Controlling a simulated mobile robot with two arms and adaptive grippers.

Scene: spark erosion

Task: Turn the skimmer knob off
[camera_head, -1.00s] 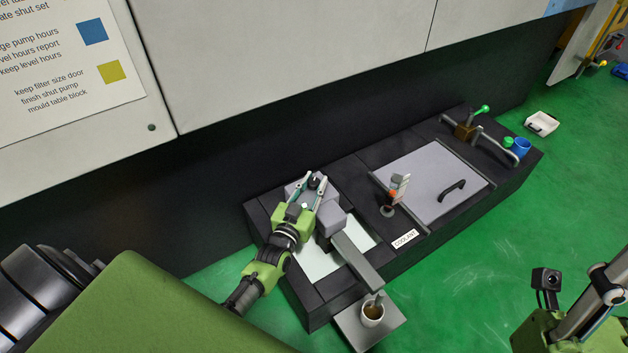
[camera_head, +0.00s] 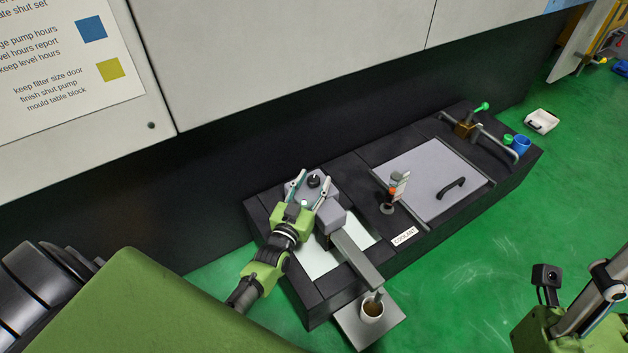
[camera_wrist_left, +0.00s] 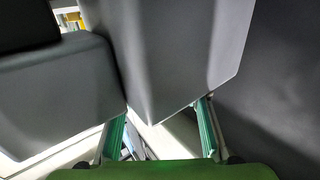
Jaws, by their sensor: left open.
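The skimmer knob (camera_head: 313,181) is a small dark round knob with a light mark, on top of the grey skimmer housing (camera_head: 328,197) at the left end of the black coolant tank. My left gripper (camera_head: 311,178) is open, with its fingers spread to either side of the knob; I cannot tell whether either touches it. In the left wrist view the open fingers (camera_wrist_left: 161,107) show with green pads, and a grey housing (camera_wrist_left: 175,55) fills the space beyond them. The knob is not identifiable there. My right gripper (camera_head: 598,300) shows partly at the lower right edge.
A grey chute (camera_head: 357,260) runs from the skimmer to a cup (camera_head: 372,313) on a small tray (camera_head: 353,328). An orange-topped fitting (camera_head: 390,198) stands beside the grey lid (camera_head: 425,175). A blue cup (camera_head: 522,145) is at the far end. The machine wall rises behind.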

